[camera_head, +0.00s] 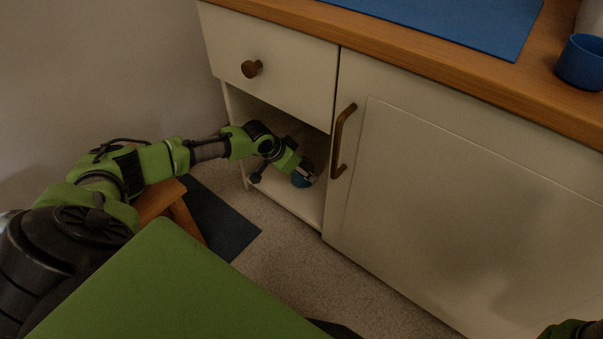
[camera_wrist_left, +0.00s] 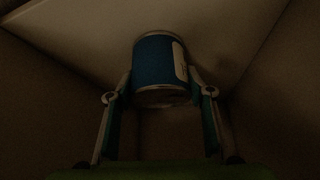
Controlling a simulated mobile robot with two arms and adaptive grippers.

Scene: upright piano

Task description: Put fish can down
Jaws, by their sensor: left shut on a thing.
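The fish can (camera_wrist_left: 158,68) is a blue can with metal rims and a pale patch on its label. In the left wrist view it sits between the two fingers of my left gripper (camera_wrist_left: 160,95), which is shut on it. In the head view my left gripper (camera_head: 306,174) reaches into the open compartment (camera_head: 272,190) below the drawer, and the can (camera_head: 299,181) shows as a blue shape at its tip. I cannot tell whether the can touches the compartment floor. My right gripper is not in view; only a bit of the right arm shows at the bottom right corner.
The drawer (camera_head: 275,68) above the compartment is closed. A closed cabinet door (camera_head: 470,215) with a bronze handle (camera_head: 342,140) stands right of the opening. A blue cup (camera_head: 581,64) and blue mat (camera_head: 450,20) are on the wooden counter. A wooden stool (camera_head: 183,215) stands left.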

